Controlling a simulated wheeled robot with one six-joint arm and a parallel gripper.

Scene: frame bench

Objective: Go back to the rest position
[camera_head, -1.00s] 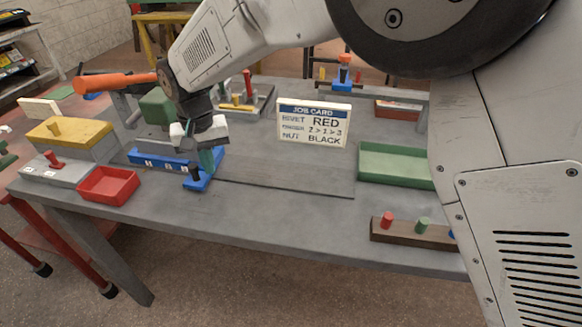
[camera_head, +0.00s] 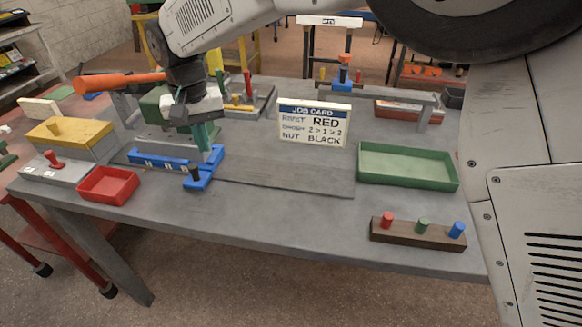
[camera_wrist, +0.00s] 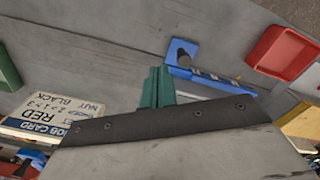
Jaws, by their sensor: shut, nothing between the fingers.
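My gripper (camera_head: 203,135) is above the right part of the blue fixture (camera_head: 150,156) on the bench, its teal fingers pointing down. The fingers are shut with nothing between them. In the wrist view my gripper (camera_wrist: 157,82) shows as teal fingers beside the blue fixture (camera_wrist: 185,62). I cannot tell how far the fingertips are above the fixture.
A job card (camera_head: 313,124) stands mid-bench. A red tray (camera_head: 108,198) lies front left, a green tray (camera_head: 408,180) right. A brown rack (camera_head: 418,243) holds red, green and blue pegs. The front middle of the bench is clear.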

